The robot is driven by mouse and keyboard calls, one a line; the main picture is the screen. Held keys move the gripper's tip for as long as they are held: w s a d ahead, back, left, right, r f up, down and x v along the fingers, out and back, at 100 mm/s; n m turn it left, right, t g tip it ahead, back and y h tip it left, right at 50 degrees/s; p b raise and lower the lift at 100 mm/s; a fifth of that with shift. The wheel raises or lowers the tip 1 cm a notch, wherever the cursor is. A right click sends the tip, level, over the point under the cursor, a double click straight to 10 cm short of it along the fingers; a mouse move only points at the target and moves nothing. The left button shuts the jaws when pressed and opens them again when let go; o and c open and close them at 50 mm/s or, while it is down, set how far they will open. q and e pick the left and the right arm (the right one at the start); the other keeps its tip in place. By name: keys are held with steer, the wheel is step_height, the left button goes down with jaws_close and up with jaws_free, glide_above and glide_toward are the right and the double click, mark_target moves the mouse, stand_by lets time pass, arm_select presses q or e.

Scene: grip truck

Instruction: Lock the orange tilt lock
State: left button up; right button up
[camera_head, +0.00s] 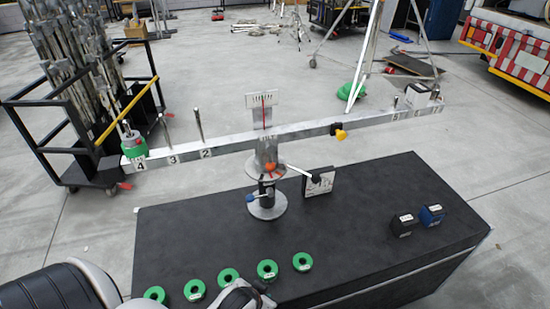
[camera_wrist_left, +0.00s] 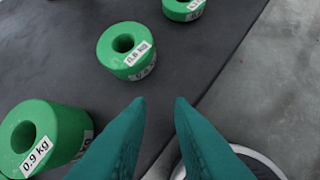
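The orange tilt lock (camera_head: 270,168) is a small orange knob on the central post of the balance beam (camera_head: 225,143), just below the beam. The beam slopes, with its left end lower. A round plate, a black post and a blue knob (camera_head: 251,198) lie under the lock. My left gripper (camera_wrist_left: 159,102) is open and empty in the left wrist view, over the green weights near the table's edge, well away from the lock. A grey part at the bottom of the head view looks like my left wrist; its fingers are not clear there. My right gripper is not in view.
Several green ring weights (camera_head: 267,269) stand along the front of the black table (camera_head: 350,235). A black block (camera_head: 403,225) and a blue block (camera_head: 431,215) sit at the right. A white lever (camera_head: 300,171) and small panel (camera_head: 319,182) are beside the post.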

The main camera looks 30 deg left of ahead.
arm_select(q)
steer(key=w+a+r+n+t+y, duration=0.2)
steer(key=w+a+r+t, duration=0.35)
steer(key=w+r, duration=0.35)
steer(key=n+t+y+p, duration=0.2)
steer(key=t, duration=0.4)
glide_toward(270, 157)
steer(key=x, duration=0.8)
steer(key=shift+p, duration=0.35)
steer(key=shift+a+r, duration=0.1)
jaws_close()
